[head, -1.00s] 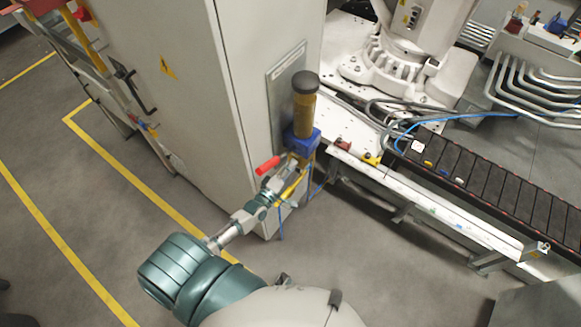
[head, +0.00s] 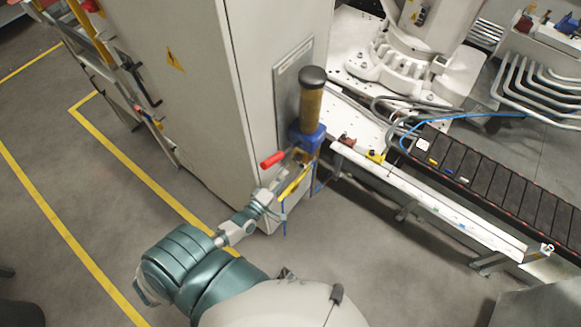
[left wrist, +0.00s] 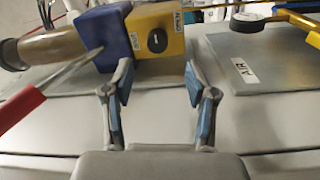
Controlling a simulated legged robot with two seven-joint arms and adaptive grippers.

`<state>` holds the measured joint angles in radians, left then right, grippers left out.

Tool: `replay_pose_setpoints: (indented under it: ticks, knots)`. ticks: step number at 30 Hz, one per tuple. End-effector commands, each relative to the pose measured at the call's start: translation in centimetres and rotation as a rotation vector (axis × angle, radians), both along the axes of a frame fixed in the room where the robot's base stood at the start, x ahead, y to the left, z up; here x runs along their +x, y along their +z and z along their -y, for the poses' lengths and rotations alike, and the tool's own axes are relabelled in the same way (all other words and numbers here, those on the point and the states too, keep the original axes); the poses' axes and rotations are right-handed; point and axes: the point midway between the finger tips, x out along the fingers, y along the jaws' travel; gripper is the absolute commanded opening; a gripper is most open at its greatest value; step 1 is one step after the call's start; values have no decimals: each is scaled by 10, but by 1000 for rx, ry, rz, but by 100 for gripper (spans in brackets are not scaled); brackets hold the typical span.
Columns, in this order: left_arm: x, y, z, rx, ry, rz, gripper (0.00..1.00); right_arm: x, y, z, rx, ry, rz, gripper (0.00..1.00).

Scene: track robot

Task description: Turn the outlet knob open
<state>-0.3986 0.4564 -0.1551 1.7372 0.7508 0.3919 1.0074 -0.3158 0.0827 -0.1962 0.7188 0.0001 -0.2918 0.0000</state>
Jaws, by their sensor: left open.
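An air unit stands on the side of the grey cabinet. It has an upright amber cylinder (head: 312,100) with a black cap, a blue block (head: 306,137) and a yellow block below. A lever with a red handle (head: 272,160) sticks out to the left. In the left wrist view, the yellow block (left wrist: 172,28) carries a round black knob (left wrist: 157,40). The red handle (left wrist: 18,106) and its metal rod lie at the left. My left gripper (left wrist: 158,82) is open and empty, its fingers pointing at the yellow block, with the knob between them in line of sight. It also shows in the head view (head: 279,182).
The tall grey cabinet (head: 190,90) stands left of the unit. A white bench with a black slatted conveyor (head: 490,182) runs to the right. A gauge (left wrist: 247,23) and an AIR label (left wrist: 245,71) lie right of the knob. The floor in front is clear.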

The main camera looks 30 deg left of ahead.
Motion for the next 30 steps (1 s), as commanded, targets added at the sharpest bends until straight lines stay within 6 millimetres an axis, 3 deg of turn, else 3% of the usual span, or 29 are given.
replay_pose_setpoints:
  ticks: [3, 9, 26, 29, 30]
  knots:
    - [-23, -2, -2, 0, -1, -3, 57, 0, 0, 0, 0, 0, 0, 40]
    - [-41, -2, -3, 0, -1, 0, 57, 0, 0, 0, 0, -1, 1, 40]
    - [-42, -2, -4, 1, 0, 0, 57, 1, 0, 0, 0, -1, 1, 40]
    - [-43, -13, -4, 31, 0, -22, 57, 1, 0, 0, 0, -1, 1, 40]
    - [-44, -25, -4, 64, 0, -49, 57, 1, 0, 0, 0, -1, 1, 40]
